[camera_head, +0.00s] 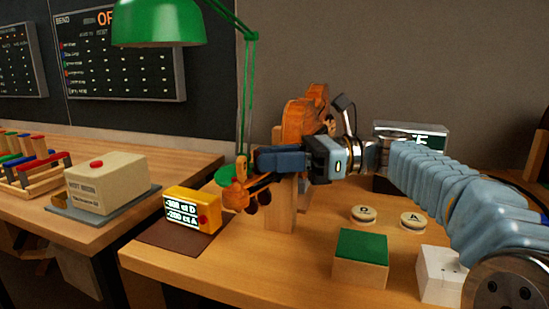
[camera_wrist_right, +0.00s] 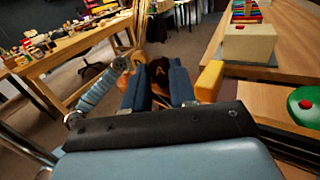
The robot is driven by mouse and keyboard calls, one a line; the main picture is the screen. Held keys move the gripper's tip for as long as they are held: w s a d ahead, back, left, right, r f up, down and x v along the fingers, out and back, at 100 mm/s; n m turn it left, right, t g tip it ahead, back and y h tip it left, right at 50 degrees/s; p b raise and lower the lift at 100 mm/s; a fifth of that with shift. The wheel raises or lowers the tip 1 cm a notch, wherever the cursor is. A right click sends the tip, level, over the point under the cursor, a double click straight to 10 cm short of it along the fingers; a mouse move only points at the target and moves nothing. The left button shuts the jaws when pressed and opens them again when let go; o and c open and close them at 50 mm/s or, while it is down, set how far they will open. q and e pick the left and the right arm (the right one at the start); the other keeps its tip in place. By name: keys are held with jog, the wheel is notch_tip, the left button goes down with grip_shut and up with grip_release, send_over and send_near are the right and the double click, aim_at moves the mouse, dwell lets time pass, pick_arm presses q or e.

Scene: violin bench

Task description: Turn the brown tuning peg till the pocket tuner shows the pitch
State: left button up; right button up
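The wooden violin (camera_head: 305,112) stands on the bench in a wooden support, its scroll (camera_head: 236,196) toward the yellow pocket tuner (camera_head: 193,208). The tuner's lit screen reads about -308 ct D and -200 ct A. My right gripper (camera_head: 256,163) reaches in from the right, just above the pegbox. Dark round pegs (camera_head: 250,207) show below it. In the right wrist view a brown peg head marked A (camera_wrist_right: 160,70) lies between the two dark blue fingers. I cannot tell whether they touch it. I cannot make out my left gripper.
A green-topped block (camera_head: 361,258), a white socket block (camera_head: 437,272) and two round discs marked D (camera_head: 364,214) and A (camera_head: 412,219) are on the bench. A green lamp (camera_head: 158,24) hangs above. A box with a red button (camera_head: 107,186) stands at left.

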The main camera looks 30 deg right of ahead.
grip_shut()
jog(key=shift+s+a+m+t+h, duration=0.1)
jog(key=shift+s+m+t+h, duration=0.05)
jog(key=shift+m+t+h, duration=0.7)
jog(key=shift+s+a+m+t+h, duration=0.15)
jog(key=shift+m+t+h, duration=0.25)
jog(key=shift+m+t, duration=0.55)
jog(key=shift+s+a+m+t+h, duration=0.15)
jog(key=shift+m+t+h, duration=0.45)
jog(key=shift+t, duration=0.6)
jog(key=shift+d, duration=0.1)
jog(key=o, duration=0.5)
grip_release()
jog(key=shift+o, duration=0.2)
jog(key=v, duration=1.3)
jog(key=shift+s+d+b, duration=0.25)
jog(key=shift+s+b, duration=0.05)
jog(key=shift+b, duration=0.15)
